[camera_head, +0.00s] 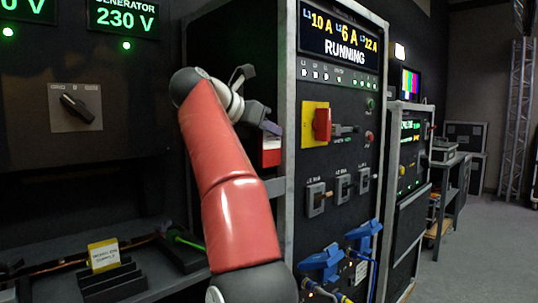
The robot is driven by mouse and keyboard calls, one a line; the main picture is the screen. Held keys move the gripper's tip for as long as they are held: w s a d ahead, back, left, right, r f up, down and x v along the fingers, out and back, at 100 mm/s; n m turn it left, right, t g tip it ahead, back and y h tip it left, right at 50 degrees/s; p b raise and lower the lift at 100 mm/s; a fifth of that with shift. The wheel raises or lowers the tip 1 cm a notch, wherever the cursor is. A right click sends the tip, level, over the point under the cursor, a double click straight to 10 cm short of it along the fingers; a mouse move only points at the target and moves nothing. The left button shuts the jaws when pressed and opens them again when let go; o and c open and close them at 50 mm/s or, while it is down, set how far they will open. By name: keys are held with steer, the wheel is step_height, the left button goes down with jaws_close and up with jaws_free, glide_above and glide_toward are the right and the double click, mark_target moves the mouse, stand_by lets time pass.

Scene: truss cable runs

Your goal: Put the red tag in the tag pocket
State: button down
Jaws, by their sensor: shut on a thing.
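My gripper (271,128), at the end of my red arm, is at the dark left side of the grey-edged cabinet, close to its front edge. It is shut on the red tag (271,156), which shows as a small red piece with a white band just below the fingers. The tag is upright against the dark panel in the picture. I cannot tell whether it touches the panel. I cannot make out the tag pocket; it may be hidden behind the tag or my gripper.
The cabinet front (338,95) carries a red handle on a yellow plate (316,124), sockets and blue connectors (322,260). A yellow labelled block (104,255) stands in a black rack at the lower left. Open floor (478,240) lies at the right.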

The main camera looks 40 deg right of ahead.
mark_target(279, 160)
steer(key=shift+s+f, duration=0.1)
steer(key=shift+f, duration=2.5)
steer(key=shift+d+f, duration=0.2)
steer(key=shift+f, duration=0.35)
steer(key=shift+f, duration=0.2)
steer(key=c, duration=1.4)
jaws_free()
steer(key=shift+o, duration=0.2)
